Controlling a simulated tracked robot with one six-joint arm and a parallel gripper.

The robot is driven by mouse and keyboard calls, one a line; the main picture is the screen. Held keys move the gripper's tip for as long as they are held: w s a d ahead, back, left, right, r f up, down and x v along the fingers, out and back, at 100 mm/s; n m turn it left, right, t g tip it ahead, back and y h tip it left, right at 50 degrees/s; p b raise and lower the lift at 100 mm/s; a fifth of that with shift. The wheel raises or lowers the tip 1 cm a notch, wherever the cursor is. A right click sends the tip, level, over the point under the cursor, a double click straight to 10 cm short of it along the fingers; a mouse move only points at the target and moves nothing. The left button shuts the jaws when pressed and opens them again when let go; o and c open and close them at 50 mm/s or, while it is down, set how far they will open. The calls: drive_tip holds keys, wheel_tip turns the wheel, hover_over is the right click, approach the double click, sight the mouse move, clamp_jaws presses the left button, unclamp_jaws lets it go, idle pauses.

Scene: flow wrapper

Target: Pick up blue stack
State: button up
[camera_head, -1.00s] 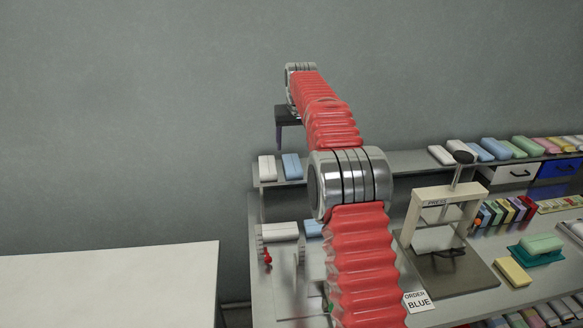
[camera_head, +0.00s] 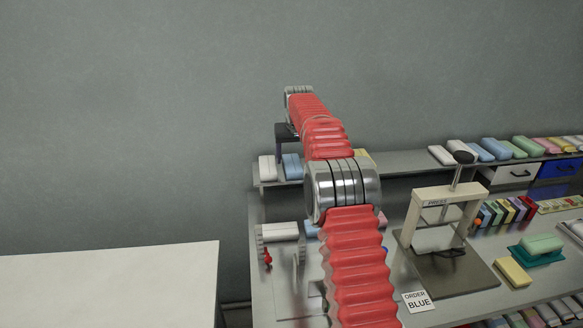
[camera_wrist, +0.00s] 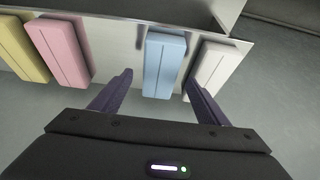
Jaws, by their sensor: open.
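A pale blue stack (camera_wrist: 163,66) lies on the shelf in the wrist view, between a pink stack (camera_wrist: 60,50) and a white one (camera_wrist: 212,70). In the head view the blue stack (camera_head: 292,168) is beside the white stack (camera_head: 267,168) on the left end of the upper shelf, partly hidden by my arm. My gripper (camera_wrist: 160,78) is open, one finger on each side of the blue stack. The right finger is close to the white stack. I cannot tell whether it touches. In the head view my gripper (camera_head: 286,136) is dark and just above the shelf.
A yellow stack (camera_wrist: 20,47) lies left of the pink one. Several other stacks, including another blue one (camera_head: 494,149), sit on the shelf (camera_head: 400,163) to the right. A press (camera_head: 440,213) and an "ORDER BLUE" card (camera_head: 418,301) stand on the bench. A bare white table (camera_head: 110,285) is at left.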

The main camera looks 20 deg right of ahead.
sight(292, 163)
drive_tip(key=x, duration=0.3)
drive_tip(key=shift+f, duration=0.15)
idle(0.4)
drive_tip(key=c, duration=1.1)
wheel_tip(292, 163, up, 10)
drive_tip(key=shift+f, duration=0.1)
idle(0.4)
idle(0.7)
drive_tip(key=shift+a, duration=0.1)
